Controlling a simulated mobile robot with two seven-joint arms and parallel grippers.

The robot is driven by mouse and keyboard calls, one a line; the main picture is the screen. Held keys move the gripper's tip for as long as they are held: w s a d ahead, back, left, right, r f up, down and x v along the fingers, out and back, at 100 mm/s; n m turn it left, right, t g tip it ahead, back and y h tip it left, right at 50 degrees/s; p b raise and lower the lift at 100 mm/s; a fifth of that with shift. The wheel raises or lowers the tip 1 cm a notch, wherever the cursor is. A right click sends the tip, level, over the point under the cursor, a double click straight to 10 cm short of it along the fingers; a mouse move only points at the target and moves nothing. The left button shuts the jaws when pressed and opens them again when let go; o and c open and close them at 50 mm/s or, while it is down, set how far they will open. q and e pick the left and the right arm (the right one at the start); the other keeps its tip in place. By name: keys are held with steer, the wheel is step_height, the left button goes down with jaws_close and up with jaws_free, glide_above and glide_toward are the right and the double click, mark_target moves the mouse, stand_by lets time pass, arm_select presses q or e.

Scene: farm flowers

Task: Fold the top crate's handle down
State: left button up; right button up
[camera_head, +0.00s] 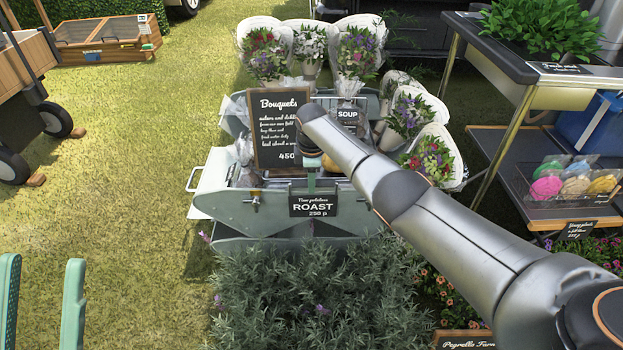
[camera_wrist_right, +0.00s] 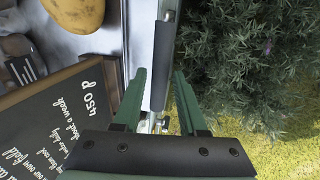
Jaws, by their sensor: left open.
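The top crate (camera_head: 267,213) is pale grey-green metal and stands on another crate, with a "ROAST 250 p" sign on its front. My right gripper (camera_head: 311,181) is over its near rim, partly hidden by my right arm. In the right wrist view, a dark grey bar, seemingly the crate's handle (camera_wrist_right: 163,60), runs between the fingers of this gripper (camera_wrist_right: 158,85). The fingers stand apart on either side of the bar; I cannot tell whether they touch it. My left gripper (camera_head: 42,300) is open and empty at the lower left, far from the crate.
A black "Bouquets" board (camera_head: 279,135) stands in the crate near a potato (camera_wrist_right: 77,12). Wrapped bouquets (camera_head: 357,52) stand behind and to the right. Lavender (camera_head: 310,300) grows in front. A metal-legged table (camera_head: 530,95) stands at right. Grass (camera_head: 140,130) at left is clear.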

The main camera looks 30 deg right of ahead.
jaws_close()
stand_by(0.3)
